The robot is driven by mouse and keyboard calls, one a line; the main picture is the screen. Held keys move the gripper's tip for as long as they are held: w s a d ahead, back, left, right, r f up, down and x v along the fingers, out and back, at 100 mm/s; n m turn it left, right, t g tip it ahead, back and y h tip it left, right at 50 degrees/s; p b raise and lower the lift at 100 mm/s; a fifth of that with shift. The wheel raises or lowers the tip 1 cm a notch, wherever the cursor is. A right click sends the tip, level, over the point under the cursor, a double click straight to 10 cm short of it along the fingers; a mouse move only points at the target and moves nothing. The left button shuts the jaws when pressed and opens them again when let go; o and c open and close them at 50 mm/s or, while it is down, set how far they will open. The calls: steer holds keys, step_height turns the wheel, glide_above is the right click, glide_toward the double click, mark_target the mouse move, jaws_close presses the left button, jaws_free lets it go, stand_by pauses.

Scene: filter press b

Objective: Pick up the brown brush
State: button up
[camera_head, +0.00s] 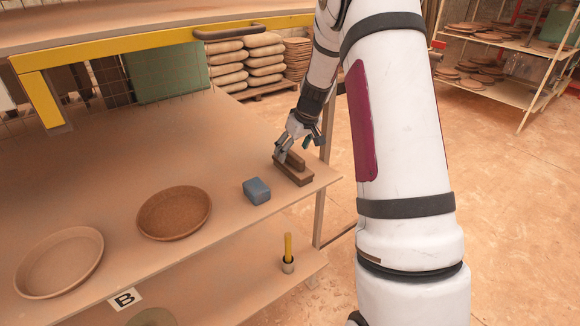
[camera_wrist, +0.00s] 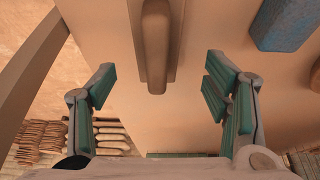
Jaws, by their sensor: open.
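The brown brush (camera_head: 294,170) lies on the upper shelf near its right corner. It has a flat rectangular block with a raised grip along its top. In the wrist view the brush (camera_wrist: 155,45) runs from the top edge down to about the middle, with its grip end between the two fingers but farther up the picture. My gripper (camera_head: 297,146) is at the far end of the brush in the head view. In the wrist view my gripper (camera_wrist: 158,88) is open, with green-padded fingers on both sides and nothing between them held.
A blue-grey block (camera_head: 257,191) sits left of the brush; it also shows in the wrist view (camera_wrist: 285,22). Two round trays, one brown (camera_head: 174,212) and one paler (camera_head: 60,262), stand farther left. A yellow-handled tool (camera_head: 288,250) stands on the lower shelf. A yellow frame (camera_head: 120,53) rises behind.

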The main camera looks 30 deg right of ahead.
mark_target(292, 153)
steer(key=x, duration=0.7)
steer(key=shift+s+d, duration=0.1)
steer(key=shift+d, duration=0.15)
steer(key=c, duration=1.3)
steer(key=shift+c, duration=0.2)
steer(key=shift+r, duration=0.55)
steer(key=v, duration=0.2)
steer(key=shift+s+r, duration=0.15)
steer(key=shift+r, duration=0.25)
steer(key=s+a+r, duration=0.1)
steer(key=s, duration=1.4)
steer(key=shift+r+b, duration=0.2)
steer(key=shift+b, duration=0.25)
